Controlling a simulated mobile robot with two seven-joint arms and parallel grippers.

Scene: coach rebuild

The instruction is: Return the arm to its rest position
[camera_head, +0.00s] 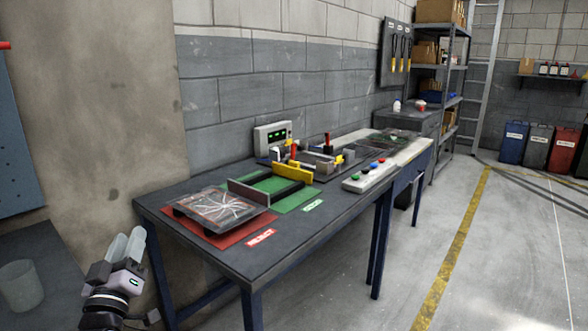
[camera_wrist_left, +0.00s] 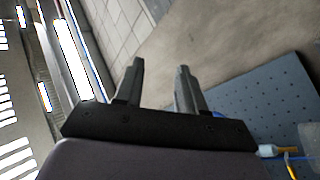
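My left gripper (camera_head: 127,240) is at the lower left of the head view, in front of the near left corner of the workbench and clear of it, with its fingers pointing up. In the left wrist view my left gripper (camera_wrist_left: 160,68) has its two fingers apart with nothing between them. Much of the left arm below the wrist is out of the picture. My right gripper is in neither view.
The dark workbench (camera_head: 190,191) carries a cracked panel (camera_head: 215,207) on a red mat (camera_head: 212,239), a green mat (camera_head: 297,200) and a button box (camera_head: 367,178). A translucent cylinder (camera_head: 20,285) stands at the lower left. The floor on the right is open.

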